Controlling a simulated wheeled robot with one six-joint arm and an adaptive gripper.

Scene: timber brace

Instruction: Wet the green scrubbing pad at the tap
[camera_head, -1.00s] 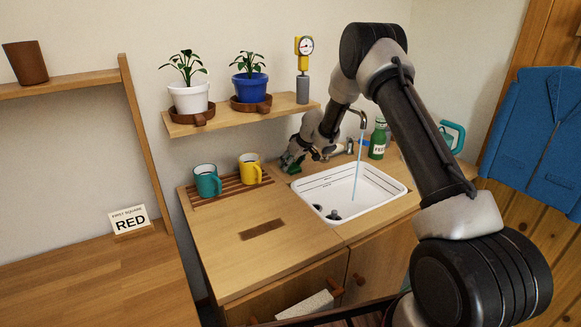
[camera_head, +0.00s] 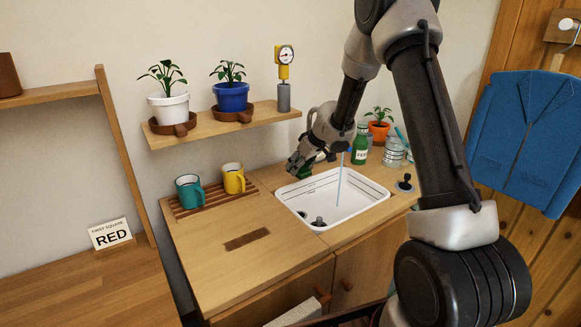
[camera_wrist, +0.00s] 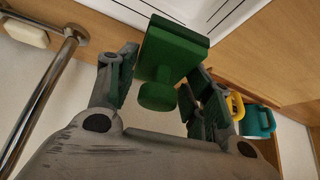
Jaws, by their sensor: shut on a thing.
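My gripper (camera_head: 301,168) is at the back left edge of the white sink (camera_head: 380,201), left of the running water (camera_head: 339,187). In the wrist view my gripper (camera_wrist: 155,85) is shut on the green scrubbing pad (camera_wrist: 172,50), which has a round green knob (camera_wrist: 157,97) between the fingers. The pad also shows as a small dark green patch in the head view (camera_head: 305,172). It is apart from the water stream. The tap's metal pipe (camera_wrist: 45,97) shows at the left of the wrist view; my arm hides most of the tap in the head view.
A green bottle (camera_head: 360,147), a glass jar (camera_head: 394,152) and an orange plant pot (camera_head: 379,132) stand behind the sink. Teal (camera_head: 189,194) and yellow (camera_head: 233,179) mugs stand on a slatted rack to its left. A shelf (camera_head: 190,132) with potted plants hangs above. The wooden counter (camera_head: 225,275) in front is mostly clear.

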